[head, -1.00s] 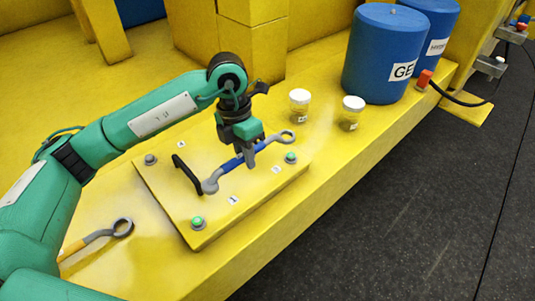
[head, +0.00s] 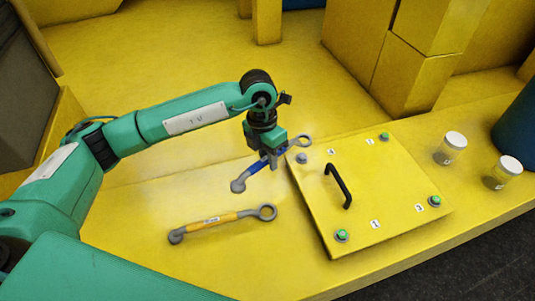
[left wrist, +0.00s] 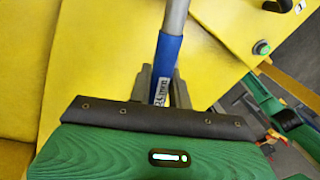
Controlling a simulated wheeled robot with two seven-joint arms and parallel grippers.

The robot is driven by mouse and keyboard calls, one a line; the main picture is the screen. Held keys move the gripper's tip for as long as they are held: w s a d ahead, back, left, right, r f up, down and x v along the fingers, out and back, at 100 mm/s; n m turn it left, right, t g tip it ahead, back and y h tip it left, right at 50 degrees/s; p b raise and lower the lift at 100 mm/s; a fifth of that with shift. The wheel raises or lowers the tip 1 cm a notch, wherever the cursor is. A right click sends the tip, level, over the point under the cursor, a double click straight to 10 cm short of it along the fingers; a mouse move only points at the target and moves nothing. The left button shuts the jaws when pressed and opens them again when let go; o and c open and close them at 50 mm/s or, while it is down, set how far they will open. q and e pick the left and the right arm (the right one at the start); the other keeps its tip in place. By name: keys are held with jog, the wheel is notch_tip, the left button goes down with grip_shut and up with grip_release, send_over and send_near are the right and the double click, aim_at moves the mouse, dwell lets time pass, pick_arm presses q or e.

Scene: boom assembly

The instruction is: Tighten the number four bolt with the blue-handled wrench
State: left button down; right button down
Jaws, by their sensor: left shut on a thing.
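My left gripper (head: 266,164) is shut on the blue-handled wrench (head: 255,168), held above the yellow surface at the panel's left edge. The handle also shows between the fingers in the left wrist view (left wrist: 168,55). The wrench's ring end points up-right in the head view, close to the grey-topped number four bolt (head: 302,158); I cannot tell its height above the bolt. The label 4 (head: 331,152) is beside that bolt. The yellow panel (head: 365,185) has green-topped bolts at its other corners: far right (head: 384,137), right (head: 435,200) and near (head: 341,235). My right gripper is not in view.
A black handle (head: 338,186) stands up from the panel. An orange-handled wrench (head: 222,219) lies on the yellow surface at left.

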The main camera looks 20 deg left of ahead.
pick_arm(q)
jog(key=shift+d+f+b, duration=0.2)
jog(key=shift+f+b, duration=0.15)
jog(key=shift+f, duration=0.4)
notch_tip(320, 180, down, 3)
jog(key=shift+f+b, duration=0.15)
jog(key=shift+b, duration=0.45)
jog(key=shift+f, duration=0.15)
